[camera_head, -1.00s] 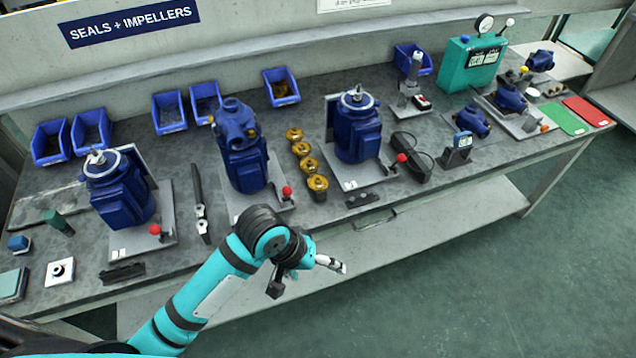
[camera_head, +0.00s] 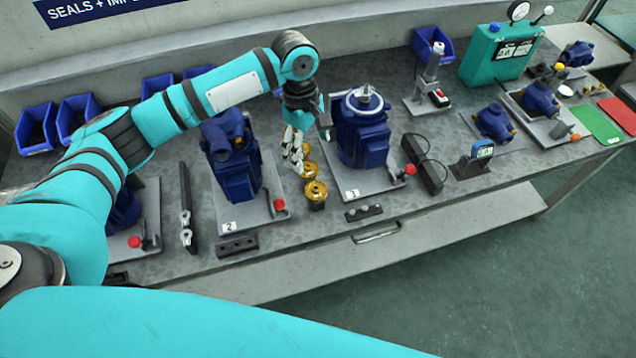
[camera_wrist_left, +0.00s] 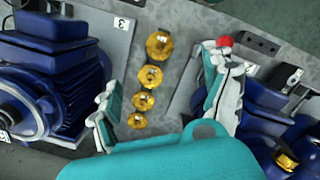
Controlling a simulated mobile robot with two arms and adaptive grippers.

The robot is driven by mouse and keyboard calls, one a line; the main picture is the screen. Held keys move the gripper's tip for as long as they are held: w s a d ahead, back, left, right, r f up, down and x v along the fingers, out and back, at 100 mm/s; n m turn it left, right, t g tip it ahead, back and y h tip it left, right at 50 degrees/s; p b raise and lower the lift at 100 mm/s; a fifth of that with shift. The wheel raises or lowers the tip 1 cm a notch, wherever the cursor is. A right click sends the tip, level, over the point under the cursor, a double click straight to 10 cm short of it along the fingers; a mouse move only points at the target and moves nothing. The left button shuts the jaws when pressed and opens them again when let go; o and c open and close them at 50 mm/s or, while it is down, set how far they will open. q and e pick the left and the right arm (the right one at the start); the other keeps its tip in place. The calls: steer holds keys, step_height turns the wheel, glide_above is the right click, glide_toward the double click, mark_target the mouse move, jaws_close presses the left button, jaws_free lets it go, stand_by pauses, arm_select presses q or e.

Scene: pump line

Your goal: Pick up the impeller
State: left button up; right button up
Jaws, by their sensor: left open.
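Several brass impellers stand in a row on the bench between two blue pumps. In the head view the nearest impeller (camera_head: 316,192) shows fully, and another (camera_head: 309,169) shows just behind it; my arm hides the rest. In the left wrist view the row runs between my fingers, with one impeller (camera_wrist_left: 160,45) at the top and others (camera_wrist_left: 150,76) below it. My left gripper (camera_head: 294,150) is open and empty, pointing down above the row. Its two fingers also show in the left wrist view (camera_wrist_left: 165,108), apart on either side of the row. My right gripper is not in view.
A blue pump marked 2 (camera_head: 236,175) stands left of the row, and a blue pump marked 3 (camera_head: 362,135) stands right. Red-knobbed clamps (camera_head: 279,205) sit on their plates. A black holder (camera_head: 364,212) lies near the front edge.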

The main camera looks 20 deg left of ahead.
mark_target(315, 188)
arm_select(q)
steer(key=f, duration=0.6)
steer(key=shift+s+d, duration=0.25)
steer(key=shift+d, duration=0.05)
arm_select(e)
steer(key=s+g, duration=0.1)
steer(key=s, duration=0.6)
arm_select(q)
steer(key=f, duration=0.3)
steer(key=shift+w+d+f+p, duration=0.1)
steer(key=shift+d+p, duration=0.1)
steer(key=shift+p, duration=0.1)
step_height(315, 188, down, 4)
steer(key=shift+d+f, duration=0.1)
steer(key=shift+f, duration=0.35)
steer(key=c, duration=0.5)
steer(key=shift+c, duration=1.2)
steer(key=c, duration=0.5)
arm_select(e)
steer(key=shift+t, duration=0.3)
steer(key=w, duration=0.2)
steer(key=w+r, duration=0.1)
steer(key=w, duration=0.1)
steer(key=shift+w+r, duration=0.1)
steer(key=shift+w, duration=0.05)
